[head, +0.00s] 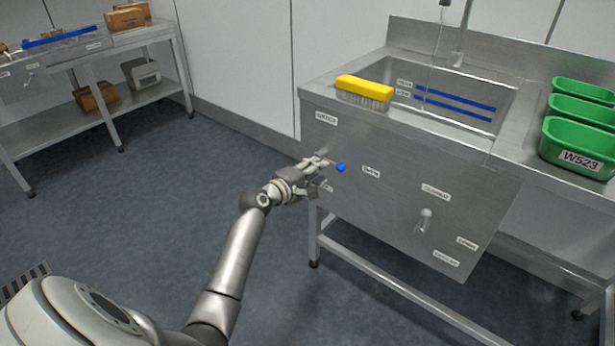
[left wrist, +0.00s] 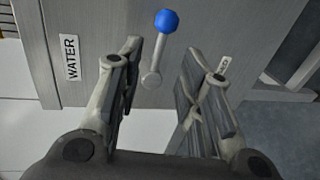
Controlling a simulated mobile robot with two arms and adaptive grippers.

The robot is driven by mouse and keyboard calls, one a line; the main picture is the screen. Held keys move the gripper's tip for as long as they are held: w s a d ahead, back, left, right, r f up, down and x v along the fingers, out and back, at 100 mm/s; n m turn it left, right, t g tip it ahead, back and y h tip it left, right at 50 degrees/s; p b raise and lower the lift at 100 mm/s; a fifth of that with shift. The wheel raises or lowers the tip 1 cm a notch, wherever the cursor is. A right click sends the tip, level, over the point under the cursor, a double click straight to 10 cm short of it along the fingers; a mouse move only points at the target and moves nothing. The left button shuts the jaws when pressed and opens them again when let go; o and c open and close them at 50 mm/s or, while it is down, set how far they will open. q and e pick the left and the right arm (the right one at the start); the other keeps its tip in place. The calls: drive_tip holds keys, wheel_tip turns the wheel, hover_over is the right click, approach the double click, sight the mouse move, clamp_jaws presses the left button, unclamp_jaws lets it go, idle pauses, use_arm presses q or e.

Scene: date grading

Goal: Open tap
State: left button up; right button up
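The tap is a lever with a blue ball end (head: 341,168) on the sink's steel front panel (head: 385,200), below a label reading WATER (head: 326,118). In the left wrist view the blue ball (left wrist: 166,21) tops a short metal rod (left wrist: 156,58) on a round pivot. The WATER label (left wrist: 70,57) is left of it. My left gripper (head: 322,166) is at the panel by the lever. In the left wrist view its two fingers (left wrist: 158,85) are apart, with the rod's pivot end between them and the ball beyond the tips. My right gripper is out of view.
A yellow brush (head: 364,89) lies on the sink's left rim. Green bins (head: 578,148) stand on the right. Another fitting (head: 424,220) sticks out lower on the panel. A shelf table (head: 140,103) with boxes stands at the far left. The floor between is clear.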

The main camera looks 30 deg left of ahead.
use_arm(q)
drive_tip(key=shift+v, duration=1.9)
